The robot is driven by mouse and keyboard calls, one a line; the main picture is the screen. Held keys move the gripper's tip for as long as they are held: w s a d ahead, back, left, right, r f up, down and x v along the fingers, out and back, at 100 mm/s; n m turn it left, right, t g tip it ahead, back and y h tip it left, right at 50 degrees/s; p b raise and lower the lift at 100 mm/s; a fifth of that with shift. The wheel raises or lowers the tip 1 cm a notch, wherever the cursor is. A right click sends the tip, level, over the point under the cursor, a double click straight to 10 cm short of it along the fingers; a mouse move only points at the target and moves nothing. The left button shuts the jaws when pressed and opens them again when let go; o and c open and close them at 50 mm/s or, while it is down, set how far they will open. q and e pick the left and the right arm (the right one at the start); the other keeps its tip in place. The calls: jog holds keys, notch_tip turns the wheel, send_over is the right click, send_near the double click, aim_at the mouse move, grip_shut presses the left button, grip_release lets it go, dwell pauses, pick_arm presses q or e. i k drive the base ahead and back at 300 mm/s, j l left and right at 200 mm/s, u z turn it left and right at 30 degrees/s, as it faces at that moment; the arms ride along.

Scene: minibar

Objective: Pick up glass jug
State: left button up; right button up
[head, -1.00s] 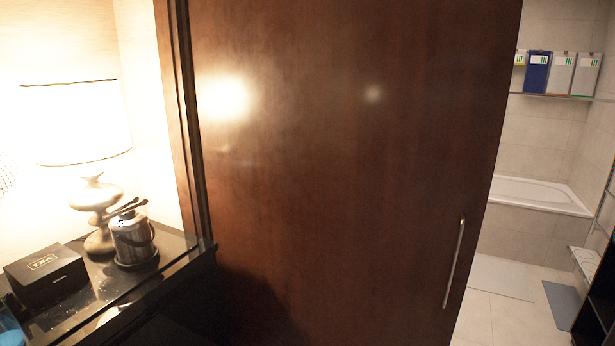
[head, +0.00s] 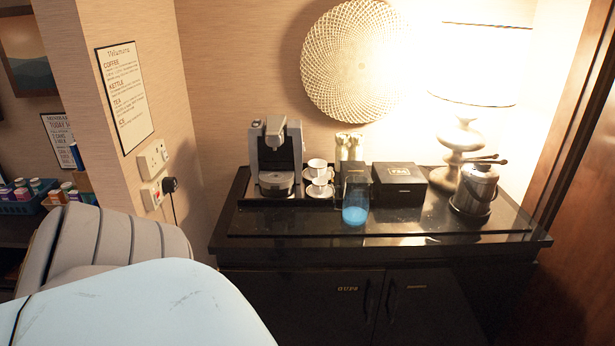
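The glass jug (head: 355,200) stands upright on the black counter, near its front edge and around the middle. It is clear, with blue in its lower part. A black tea box stands just right of it, and white cups are just left of it. Neither of my grippers shows in the head view. A pale blue and grey part, likely of my own arm, fills the lower left corner.
The black counter (head: 420,228) also holds a coffee machine (head: 277,160), stacked white cups (head: 318,180), a tea box (head: 399,183), a lamp (head: 460,140) and a metal ice bucket (head: 474,190). The counter's right front is clear. A wooden door (head: 585,200) stands at right.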

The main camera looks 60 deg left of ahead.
aim_at(355, 209)
jog(key=u, duration=1.6)
